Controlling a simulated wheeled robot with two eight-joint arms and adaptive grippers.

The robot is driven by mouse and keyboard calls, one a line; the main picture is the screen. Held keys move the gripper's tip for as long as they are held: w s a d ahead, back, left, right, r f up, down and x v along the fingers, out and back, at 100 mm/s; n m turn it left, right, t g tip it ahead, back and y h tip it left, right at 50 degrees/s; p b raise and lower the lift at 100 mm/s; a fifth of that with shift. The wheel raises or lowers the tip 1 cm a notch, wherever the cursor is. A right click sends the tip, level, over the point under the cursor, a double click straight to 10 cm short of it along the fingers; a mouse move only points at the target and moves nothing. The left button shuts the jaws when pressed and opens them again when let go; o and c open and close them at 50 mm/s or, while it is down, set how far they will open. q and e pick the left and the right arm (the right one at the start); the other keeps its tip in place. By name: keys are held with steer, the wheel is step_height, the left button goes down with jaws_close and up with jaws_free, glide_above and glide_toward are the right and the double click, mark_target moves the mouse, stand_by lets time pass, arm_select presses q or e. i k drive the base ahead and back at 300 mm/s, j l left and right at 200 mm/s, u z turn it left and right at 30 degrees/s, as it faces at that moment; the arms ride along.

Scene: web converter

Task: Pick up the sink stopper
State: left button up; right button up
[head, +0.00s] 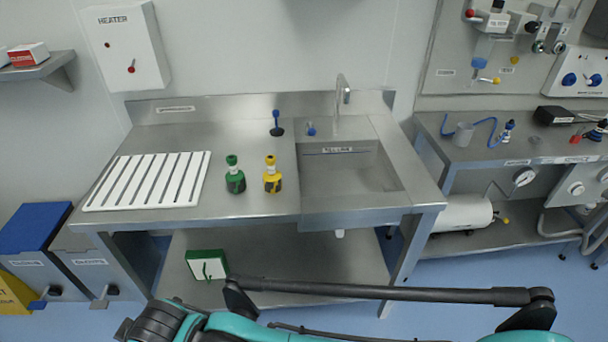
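What looks like the sink stopper (277,124), a dark round base with an upright blue handle, stands on the steel counter (235,140) behind the bottles and left of the sink. The sink basin (350,172) is set into the right part of the counter and looks empty. Teal and black links of my own arm cross the bottom of the head view, in front of the counter and well away from the stopper. Neither gripper can be made out in this view.
A green bottle (235,178) and a yellow bottle (272,178) stand in front of the stopper. A white slatted rack (148,181) lies at left. A green-and-white box (207,265) sits below.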

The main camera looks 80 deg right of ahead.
mark_target(276, 132)
steer(key=z, duration=2.25)
